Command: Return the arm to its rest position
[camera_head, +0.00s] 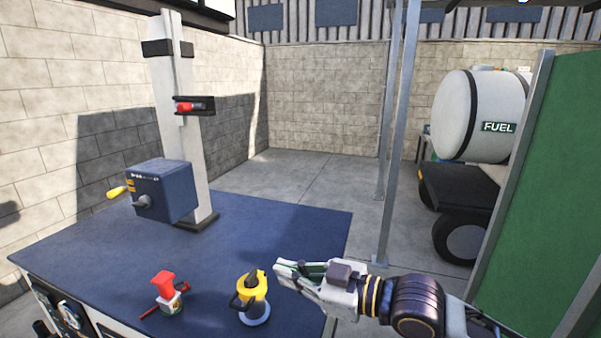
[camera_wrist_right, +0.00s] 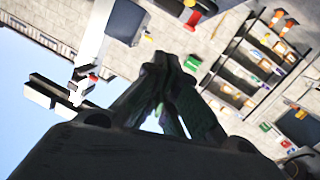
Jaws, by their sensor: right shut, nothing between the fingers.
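My right gripper (camera_head: 283,267) comes in from the right, over the right edge of the blue-topped bench (camera_head: 290,222). Its fingers are shut and hold nothing. In the right wrist view the fingertips (camera_wrist_right: 166,62) meet in the middle. In the head view they are just right of a yellow and grey can-like item (camera_head: 254,300) and look apart from it. My left gripper is in neither view.
A red-topped item (camera_head: 166,290) stands at the bench front. A blue box (camera_head: 163,190) with a yellow-handled crank is beside a white post (camera_head: 180,110). A grey pole (camera_head: 397,130), fuel tank (camera_head: 470,115) and green panel (camera_head: 540,200) are right.

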